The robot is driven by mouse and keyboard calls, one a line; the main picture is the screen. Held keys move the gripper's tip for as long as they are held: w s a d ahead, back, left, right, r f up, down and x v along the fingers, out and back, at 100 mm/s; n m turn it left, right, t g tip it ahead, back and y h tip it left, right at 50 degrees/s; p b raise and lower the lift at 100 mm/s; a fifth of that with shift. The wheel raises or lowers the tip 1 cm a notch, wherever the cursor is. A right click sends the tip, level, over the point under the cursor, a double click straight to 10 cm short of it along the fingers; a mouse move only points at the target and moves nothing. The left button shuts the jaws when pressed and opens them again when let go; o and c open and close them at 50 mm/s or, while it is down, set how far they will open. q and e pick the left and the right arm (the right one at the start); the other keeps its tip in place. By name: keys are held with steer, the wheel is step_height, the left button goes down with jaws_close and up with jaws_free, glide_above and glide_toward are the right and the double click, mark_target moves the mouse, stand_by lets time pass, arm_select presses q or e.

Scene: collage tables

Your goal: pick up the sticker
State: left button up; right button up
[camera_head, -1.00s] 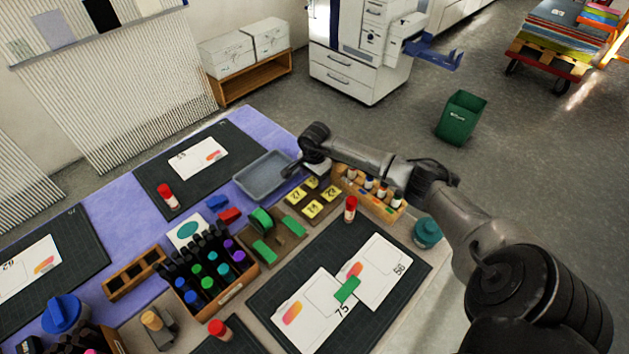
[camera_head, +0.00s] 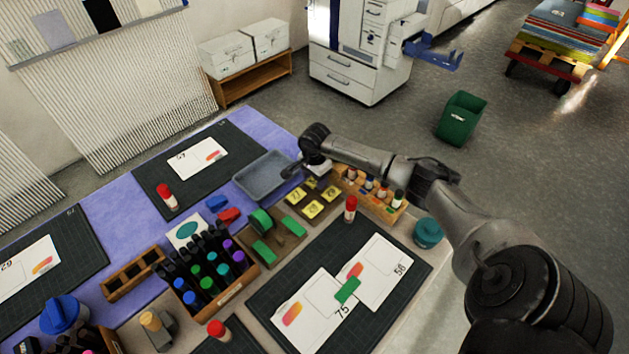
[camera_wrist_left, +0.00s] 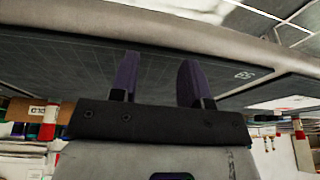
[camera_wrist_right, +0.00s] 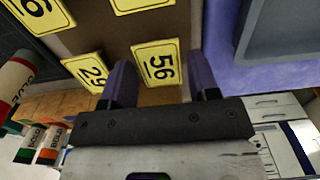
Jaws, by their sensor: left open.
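Several yellow number stickers lie on a brown board (camera_head: 320,209).
A grey tray (camera_head: 262,190) lies close to the board, and a wooden rack of small bottles (camera_head: 378,207) stands on its other side. A red-capped glue stick (camera_head: 350,209) stands near. Two overlapping white cards (camera_head: 375,285) with a green piece lie on a dark mat in front.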

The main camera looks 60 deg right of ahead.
steer(key=c, duration=0.4)
steer(key=shift+r, duration=0.1)
